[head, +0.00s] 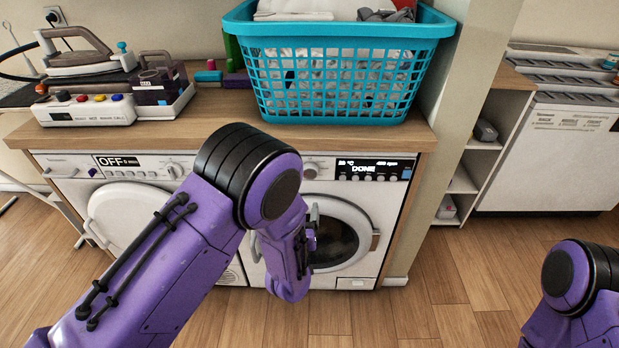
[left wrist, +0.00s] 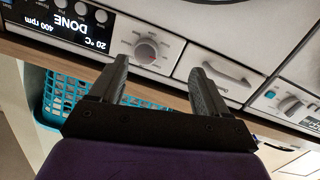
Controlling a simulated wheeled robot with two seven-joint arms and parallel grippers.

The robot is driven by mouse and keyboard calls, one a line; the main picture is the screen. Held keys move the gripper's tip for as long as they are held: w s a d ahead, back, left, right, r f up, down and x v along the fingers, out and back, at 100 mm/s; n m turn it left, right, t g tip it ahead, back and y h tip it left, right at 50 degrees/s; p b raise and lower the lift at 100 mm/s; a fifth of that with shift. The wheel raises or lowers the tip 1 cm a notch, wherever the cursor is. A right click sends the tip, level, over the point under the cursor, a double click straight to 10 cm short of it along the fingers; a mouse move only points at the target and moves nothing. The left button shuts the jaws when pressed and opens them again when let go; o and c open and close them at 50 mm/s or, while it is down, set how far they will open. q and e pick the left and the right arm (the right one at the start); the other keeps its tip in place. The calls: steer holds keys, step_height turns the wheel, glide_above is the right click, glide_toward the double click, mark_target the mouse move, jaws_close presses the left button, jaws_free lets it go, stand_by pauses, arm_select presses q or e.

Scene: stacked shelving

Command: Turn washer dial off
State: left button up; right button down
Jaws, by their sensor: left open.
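The right-hand washer (head: 390,205) has a lit display (head: 362,170) reading DONE and a round door with dark glass. In the left wrist view, turned upside down, the dial (left wrist: 147,50) is just beyond the fingertips, nearer the left finger. My left gripper (left wrist: 158,65) is open and empty, with its fingers apart and pointing toward the panel. In the head view it is mostly hidden by my wrist. My right arm shows at bottom right; its gripper is out of frame.
A second machine (head: 125,195) at left has a display reading OFF and its own dial (head: 175,170). A wall post stands right.

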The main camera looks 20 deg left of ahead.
arm_select(q)
steer(key=w+a+r+t, duration=0.1)
steer(key=w+r, duration=0.1)
steer(key=w, duration=0.9)
steer(key=shift+w+r+p, duration=0.3)
steer(key=shift+p, duration=0.05)
steer(key=c, duration=1)
